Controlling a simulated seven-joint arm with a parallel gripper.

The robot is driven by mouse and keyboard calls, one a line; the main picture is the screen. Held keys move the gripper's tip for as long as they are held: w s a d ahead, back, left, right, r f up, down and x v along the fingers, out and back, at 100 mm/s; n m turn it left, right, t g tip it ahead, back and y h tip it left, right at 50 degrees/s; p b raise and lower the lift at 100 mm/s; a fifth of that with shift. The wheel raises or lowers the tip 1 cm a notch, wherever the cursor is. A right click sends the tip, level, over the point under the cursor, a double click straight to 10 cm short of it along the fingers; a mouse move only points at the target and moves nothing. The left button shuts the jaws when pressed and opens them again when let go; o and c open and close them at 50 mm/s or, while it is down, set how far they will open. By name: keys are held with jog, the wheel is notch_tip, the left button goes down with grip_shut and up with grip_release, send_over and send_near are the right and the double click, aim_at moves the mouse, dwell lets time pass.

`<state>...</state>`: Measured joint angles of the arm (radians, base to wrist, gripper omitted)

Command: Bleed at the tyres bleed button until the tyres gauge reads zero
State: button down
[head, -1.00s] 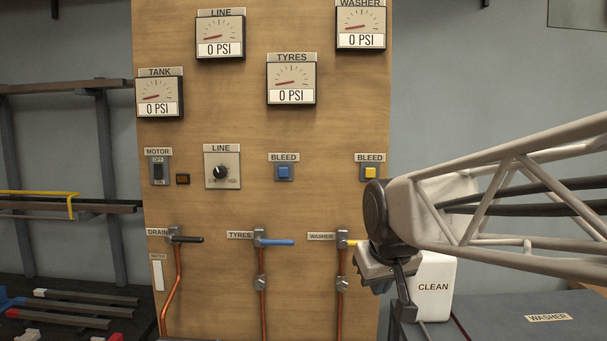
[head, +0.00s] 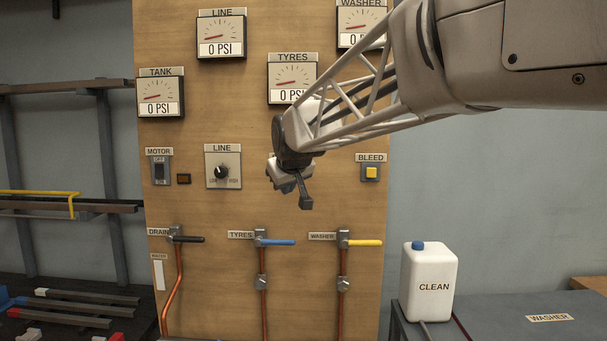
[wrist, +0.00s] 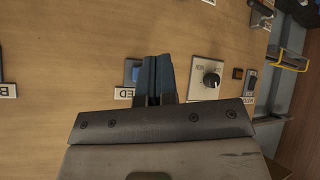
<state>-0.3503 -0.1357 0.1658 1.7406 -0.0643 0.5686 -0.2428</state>
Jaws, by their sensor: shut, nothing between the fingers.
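The tyres gauge (head: 290,75) is on the wooden panel and reads 0 PSI, its lower right edge partly covered by my arm. The blue tyres bleed button (wrist: 132,72) shows in the wrist view, just left of the fingers, partly covered by them. In the head view my gripper hides that button. My gripper (head: 306,201) is shut and empty, in front of the panel; in the wrist view its dark fingers (wrist: 158,62) lie side by side between the button and the line knob (wrist: 211,79). I cannot tell whether the fingers touch the panel.
A yellow bleed button (head: 371,173) is to the right. Below are the black drain lever (head: 188,239), blue tyres lever (head: 278,242) and yellow washer lever (head: 366,242). Line (head: 221,36) and tank (head: 159,98) gauges read 0 PSI. A white CLEAN jug (head: 430,285) stands lower right.

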jog(key=shift+w+a+r, duration=0.3)
jog(key=shift+w+a, duration=0.25)
jog(key=shift+a, duration=0.15)
jog(key=shift+w, duration=0.15)
jog(key=w, duration=0.8)
jog(key=shift+w, duration=0.2)
jog(key=shift+w, duration=0.95)
dwell(5.2)
